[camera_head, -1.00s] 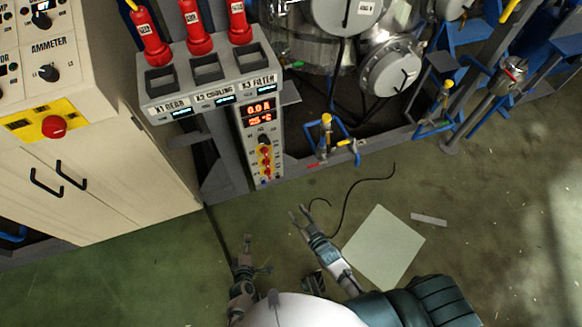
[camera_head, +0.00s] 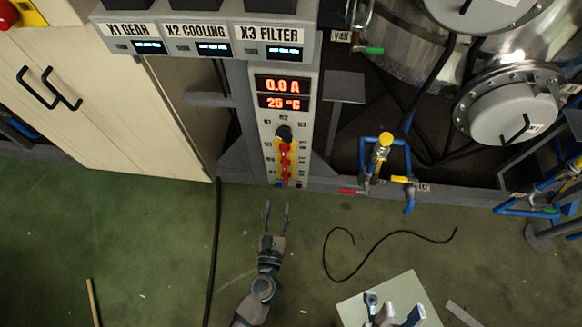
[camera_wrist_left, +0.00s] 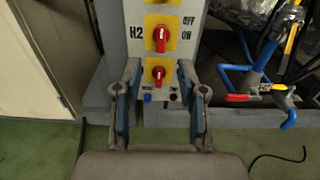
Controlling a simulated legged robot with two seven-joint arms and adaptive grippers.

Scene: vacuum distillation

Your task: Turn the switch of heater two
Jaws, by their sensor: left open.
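The heater panel (camera_head: 261,125) is a narrow grey upright strip with a red readout, a black knob (camera_head: 284,132) and red switches on yellow plates. In the left wrist view, a red switch (camera_wrist_left: 161,37) sits beside the label H2, with OFF and ON at its right. Another red switch (camera_wrist_left: 158,74) is below it. My left gripper (camera_head: 277,204) is open and empty, apart from the panel and below its foot in the head view. Its fingers also frame the panel's lower end in the left wrist view (camera_wrist_left: 160,86). My right gripper (camera_head: 394,313) is partly cut off at the bottom edge.
A grey console (camera_head: 205,32) labelled X1 GEAR, X2 COOLING and X3 FILTER overhangs the panel. A cream cabinet (camera_head: 110,110) stands left. Blue pipes with a yellow valve (camera_head: 385,139) are at right. A black cable (camera_head: 385,236) and pale sheet (camera_head: 400,290) lie on the floor.

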